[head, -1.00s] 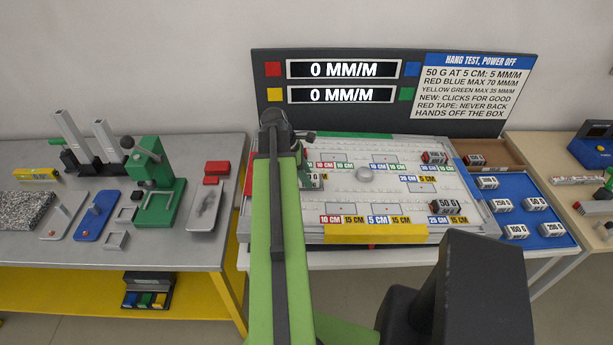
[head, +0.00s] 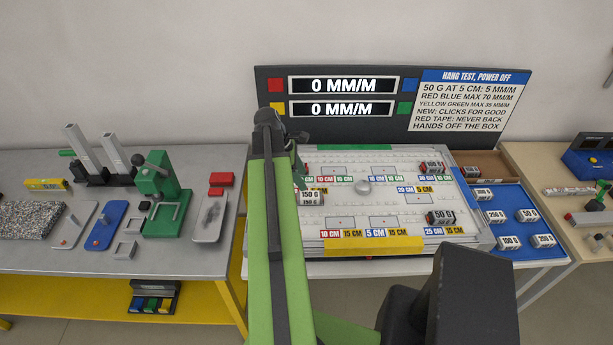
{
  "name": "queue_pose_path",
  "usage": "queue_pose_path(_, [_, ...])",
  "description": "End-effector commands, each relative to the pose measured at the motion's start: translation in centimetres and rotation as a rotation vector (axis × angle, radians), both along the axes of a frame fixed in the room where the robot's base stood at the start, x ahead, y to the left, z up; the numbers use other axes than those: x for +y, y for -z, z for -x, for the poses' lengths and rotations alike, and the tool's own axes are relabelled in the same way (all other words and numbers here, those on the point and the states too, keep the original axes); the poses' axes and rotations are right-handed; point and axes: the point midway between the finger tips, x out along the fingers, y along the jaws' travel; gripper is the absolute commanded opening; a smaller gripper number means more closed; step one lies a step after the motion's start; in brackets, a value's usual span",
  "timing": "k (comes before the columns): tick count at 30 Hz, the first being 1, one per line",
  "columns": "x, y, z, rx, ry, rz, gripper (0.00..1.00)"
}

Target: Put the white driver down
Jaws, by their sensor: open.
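I cannot pick out a white driver for certain. A pale, slim item (head: 568,190) lies on the right-hand table, too small to identify. My gripper (head: 299,168) is at the far end of my green arm, over the left part of the white test board (head: 400,212). The arm hides much of it. A white-faced 150 G weight (head: 311,198) sits on the board just below my gripper, apart from the jaws as far as I can see. Nothing shows held in the jaws.
A blue tray (head: 518,225) with several weights stands to the right. The grey bench (head: 110,262) at left holds a green press (head: 160,195). A display panel (head: 345,125) stands behind.

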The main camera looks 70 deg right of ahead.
Motion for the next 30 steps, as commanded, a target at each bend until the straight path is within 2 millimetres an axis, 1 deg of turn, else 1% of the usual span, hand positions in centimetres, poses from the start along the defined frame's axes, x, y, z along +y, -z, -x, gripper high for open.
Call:
queue_pose_path(1, [0.2,-2.5,-0.5,0.000,-0.002,0.000,0.60])
queue_pose_path(3, [0.4,-3.9,-1.1,0.000,-0.003,0.000,0.60])
queue_pose_path(6, [0.7,-5.3,-1.8,0.000,-0.002,0.000,0.60])
queue_pose_path(9, [0.8,-5.8,-2.1,0.000,-0.001,0.001,0.60])
queue_pose_path(18, [0.9,-5.5,-2.2,0.000,-0.001,0.000,0.60])
queue_pose_path(20, [1.1,-5.5,-2.7,-0.004,-0.002,0.002,0.60])
queue_pose_path(22, [2.5,-5.4,-4.9,-0.022,0.001,0.013,0.60])
queue_pose_path(23, [3.5,-5.3,-6.6,-0.037,0.005,0.020,0.60])
queue_pose_path(24, [5.4,-5.1,-9.2,-0.063,0.013,0.031,0.60])
queue_pose_path(25, [7.1,-5.0,-11.5,-0.086,0.023,0.041,0.60])
queue_pose_path(26, [9.3,-4.9,-14.0,-0.112,0.034,0.048,0.60])
queue_pose_path(27, [12.5,-4.7,-17.3,-0.148,0.051,0.054,0.60])
queue_pose_path(29, [17.7,-4.5,-21.7,-0.202,0.083,0.058,0.60])
queue_pose_path(30, [21.5,-4.3,-24.3,-0.235,0.106,0.055,0.60])
